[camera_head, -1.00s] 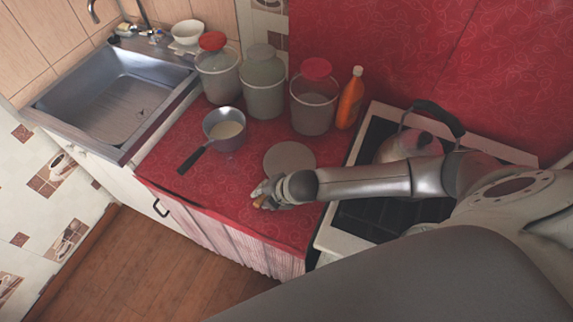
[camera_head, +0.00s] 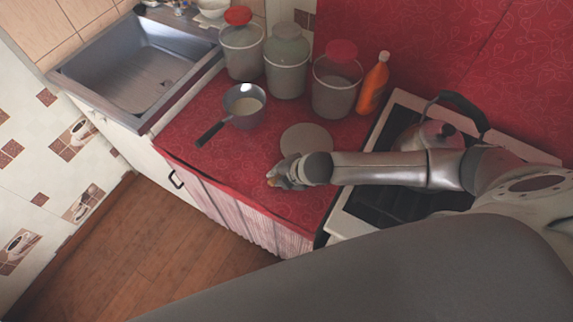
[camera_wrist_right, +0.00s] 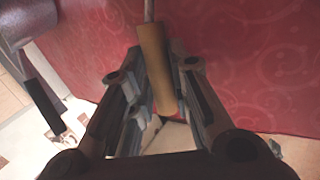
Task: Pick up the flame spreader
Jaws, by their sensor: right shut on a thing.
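The flame spreader is a flat grey disc (camera_head: 306,139) over the red counter, in front of the lidded containers in the head view. I cannot tell whether the disc rests on the cloth or is slightly raised. Its wooden handle (camera_wrist_right: 155,65) on a thin metal rod lies between the fingers of my right gripper (camera_wrist_right: 158,85) in the wrist view. The disc itself is outside that view. My right gripper (camera_head: 278,178) is shut on the handle near the counter's front edge. My left gripper is not in view.
Several lidded containers, including a red-lidded one (camera_head: 337,85), and an orange bottle (camera_head: 373,85) line the back. A stove (camera_head: 352,209) with a kettle (camera_head: 428,137) is right, a sink (camera_head: 140,75) left.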

